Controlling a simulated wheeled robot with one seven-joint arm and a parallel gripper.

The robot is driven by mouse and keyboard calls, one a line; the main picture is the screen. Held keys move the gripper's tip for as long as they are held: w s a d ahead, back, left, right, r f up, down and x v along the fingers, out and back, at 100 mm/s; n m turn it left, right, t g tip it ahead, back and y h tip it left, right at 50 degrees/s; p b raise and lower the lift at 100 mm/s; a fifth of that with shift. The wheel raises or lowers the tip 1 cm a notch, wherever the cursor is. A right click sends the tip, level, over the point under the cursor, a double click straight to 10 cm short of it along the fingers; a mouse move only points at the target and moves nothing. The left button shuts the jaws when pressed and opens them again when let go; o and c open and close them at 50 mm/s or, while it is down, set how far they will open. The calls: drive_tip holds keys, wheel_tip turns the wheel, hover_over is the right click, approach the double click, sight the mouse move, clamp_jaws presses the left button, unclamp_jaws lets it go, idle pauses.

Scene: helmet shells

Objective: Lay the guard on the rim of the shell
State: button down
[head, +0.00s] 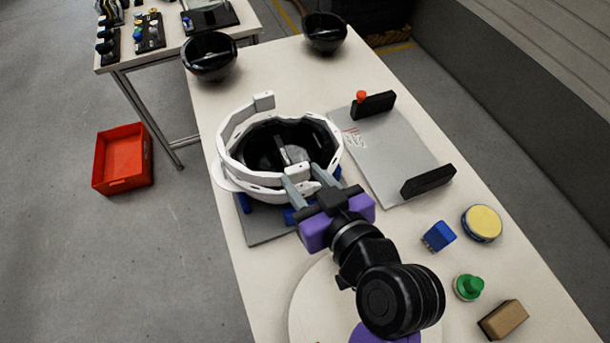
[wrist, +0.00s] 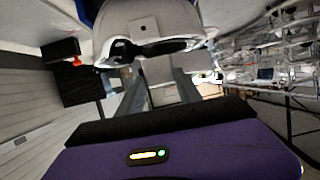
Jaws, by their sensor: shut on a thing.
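The white shell (head: 334,155), with a black inside, sits open side up on a blue holder (head: 243,203) on a grey plate. The guard (head: 226,140) is a white curved band with an upright tab at its far end. It hangs around and over the left part of the shell's rim, set off to the left. I cannot tell whether it touches the rim. My gripper (head: 304,180) is shut on the guard's near end block, which also shows between the fingers in the wrist view (wrist: 163,88). The shell also fills the top of the wrist view (wrist: 165,14).
A grey plate (head: 393,153) with black end blocks and a red knob lies right of the shell. Two black bowls (head: 209,57) stand at the far end. A blue block (head: 438,236), yellow-topped tin (head: 482,223), green knob and brown block stand at near right.

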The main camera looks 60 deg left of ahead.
drive_tip(key=shift+f+b, duration=0.3)
drive_tip(key=shift+f, duration=0.3)
drive_tip(key=shift+f+b, duration=0.45)
drive_tip(key=shift+f, duration=0.15)
drive_tip(key=c, duration=0.7)
unclamp_jaws()
drive_tip(key=b+v, duration=0.1)
drive_tip(key=v, duration=0.6)
drive_tip(key=shift+d+r, duration=0.2)
drive_tip(key=shift+d, duration=0.15)
drive_tip(key=shift+s, duration=0.1)
